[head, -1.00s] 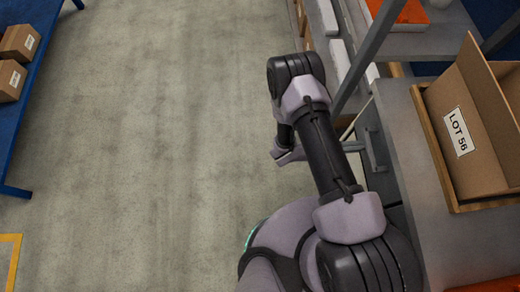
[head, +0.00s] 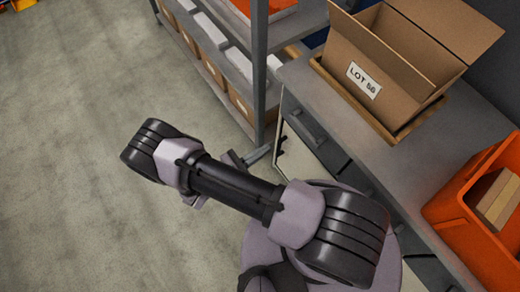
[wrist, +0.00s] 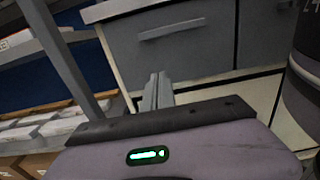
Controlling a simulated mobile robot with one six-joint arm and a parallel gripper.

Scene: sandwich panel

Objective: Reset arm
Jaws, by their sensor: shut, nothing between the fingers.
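My gripper (wrist: 156,92) shows in the wrist view with its two grey fingers together, shut and empty. Beyond them are the grey drawer front (wrist: 195,50) of the workbench and its handle (wrist: 172,30); the fingers appear apart from both. In the head view my arm (head: 235,188) reaches left from my body, beside the bench and over open floor.
A cardboard box (head: 385,65) labelled LOT 56 stands open on the bench (head: 345,125). An orange bin (head: 475,225) is at right. A shelf rack with a grey post (head: 259,70) is close beyond the arm. The floor (head: 70,130) at left is clear.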

